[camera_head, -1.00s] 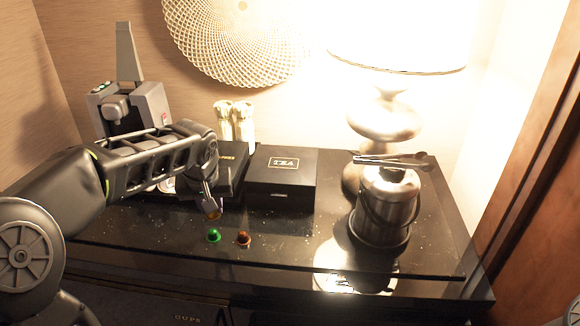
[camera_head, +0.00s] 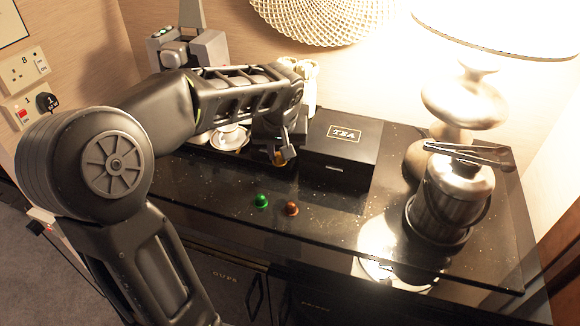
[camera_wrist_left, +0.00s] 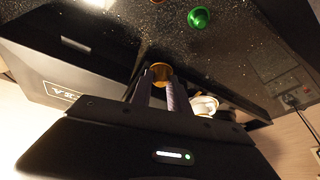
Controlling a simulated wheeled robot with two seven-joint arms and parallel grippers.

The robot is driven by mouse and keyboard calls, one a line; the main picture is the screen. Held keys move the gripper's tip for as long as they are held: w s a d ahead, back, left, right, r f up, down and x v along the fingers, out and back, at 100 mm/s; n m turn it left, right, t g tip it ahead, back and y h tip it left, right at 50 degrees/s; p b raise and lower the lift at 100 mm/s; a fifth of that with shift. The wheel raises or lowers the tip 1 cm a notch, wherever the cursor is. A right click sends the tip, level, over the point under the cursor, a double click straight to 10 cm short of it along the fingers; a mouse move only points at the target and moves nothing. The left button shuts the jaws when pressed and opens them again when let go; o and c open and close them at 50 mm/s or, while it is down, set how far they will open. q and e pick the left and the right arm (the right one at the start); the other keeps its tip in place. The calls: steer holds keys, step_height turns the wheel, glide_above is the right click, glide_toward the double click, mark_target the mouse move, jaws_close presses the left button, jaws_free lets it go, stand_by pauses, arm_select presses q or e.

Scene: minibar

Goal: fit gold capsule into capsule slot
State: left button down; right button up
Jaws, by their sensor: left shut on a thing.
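My left gripper (camera_head: 280,158) is shut on the gold capsule (camera_wrist_left: 161,72), which shows between its fingertips in the left wrist view. In the head view the gold capsule (camera_head: 291,154) is a small patch at the fingertips, held above the counter in front of the black boxes. The grey coffee machine (camera_head: 207,50) stands at the back left, partly behind my left arm. Its capsule slot cannot be made out. My right gripper is not in view.
A green capsule (camera_head: 262,201) and a brown capsule (camera_head: 292,208) stand on the black counter (camera_head: 330,225). The TEA box (camera_head: 343,145) is right of the gripper. A cup on a saucer (camera_head: 230,138) is left of it. An ice bucket (camera_head: 450,200) with tongs (camera_head: 470,153) and a lamp (camera_head: 465,100) stand right.

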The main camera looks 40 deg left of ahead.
mark_target(280, 161)
arm_select(q)
steer(key=shift+f, duration=1.95)
steer(key=shift+f+p, duration=0.3)
steer(key=shift+f, duration=1.6)
steer(key=shift+f, duration=0.2)
steer(key=c, duration=1.3)
jaws_free()
steer(key=shift+r, duration=0.1)
steer(key=shift+o, duration=0.2)
steer(key=shift+r, duration=0.1)
steer(key=shift+r, duration=0.15)
steer(key=b+v, duration=0.1)
steer(key=v, duration=1)
steer(key=shift+r, duration=0.35)
